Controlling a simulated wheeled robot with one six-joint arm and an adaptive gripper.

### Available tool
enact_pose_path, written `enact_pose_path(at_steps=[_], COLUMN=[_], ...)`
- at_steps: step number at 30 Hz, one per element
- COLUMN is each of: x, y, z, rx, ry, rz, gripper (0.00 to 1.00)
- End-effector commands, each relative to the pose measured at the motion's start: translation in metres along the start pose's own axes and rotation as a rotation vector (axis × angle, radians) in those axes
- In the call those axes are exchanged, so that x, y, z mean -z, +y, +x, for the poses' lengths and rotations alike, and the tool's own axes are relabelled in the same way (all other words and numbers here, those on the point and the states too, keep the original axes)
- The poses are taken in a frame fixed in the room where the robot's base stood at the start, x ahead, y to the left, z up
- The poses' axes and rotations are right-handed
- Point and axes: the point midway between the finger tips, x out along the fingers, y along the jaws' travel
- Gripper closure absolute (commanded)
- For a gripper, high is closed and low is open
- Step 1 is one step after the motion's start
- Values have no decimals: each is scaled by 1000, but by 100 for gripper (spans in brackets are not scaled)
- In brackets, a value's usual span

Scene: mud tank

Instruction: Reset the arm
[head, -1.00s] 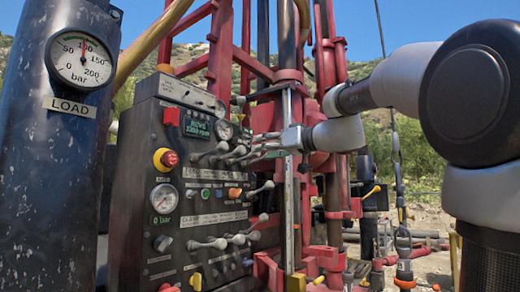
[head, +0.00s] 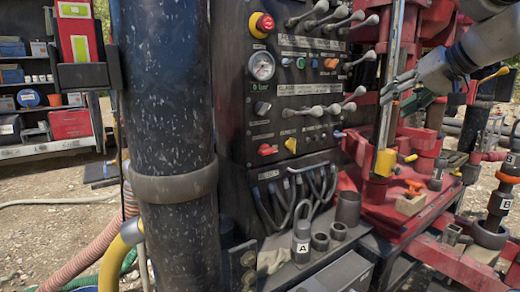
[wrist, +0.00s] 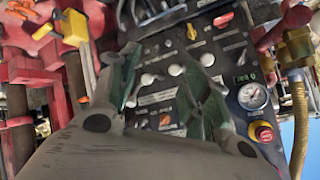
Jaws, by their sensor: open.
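My gripper (head: 398,90) reaches in from the upper right of the head view, in front of the upright steel rail beside the control panel (head: 235,95). In the wrist view my gripper (wrist: 160,70) has its two green-padded fingers spread apart, with nothing between them. Behind them is the control panel (wrist: 205,50) with white-knobbed levers, appearing tilted. In the head view the panel carries an upper row of grey levers (head: 335,18), a lower row (head: 325,105), a pressure gauge (head: 261,66) and a red-and-yellow stop button (head: 262,25).
A thick dark cylinder (head: 168,150) stands left of the panel. A shelf (head: 45,130) stands at far left beyond open gravel.

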Motion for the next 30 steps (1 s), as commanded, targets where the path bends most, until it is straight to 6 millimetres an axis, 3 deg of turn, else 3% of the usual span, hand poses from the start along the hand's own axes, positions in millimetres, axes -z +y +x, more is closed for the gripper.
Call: enact_pose_path(at_steps=[1, 6, 9, 12, 15, 19, 30], x=[-33, -140, -193, -234, -249, -246, -246], y=[14, 67, 94, 112, 110, 102, 101], z=[0, -16, -30, -43, -45, -46, -45], rx=[-53, -265, -376, -442, -432, -410, -408], ry=[-69, -283, -379, -446, -450, -430, -431], rz=[15, 19, -37, -148, -206, -236, -236], gripper=[52, 52, 52, 52, 52, 52, 52])
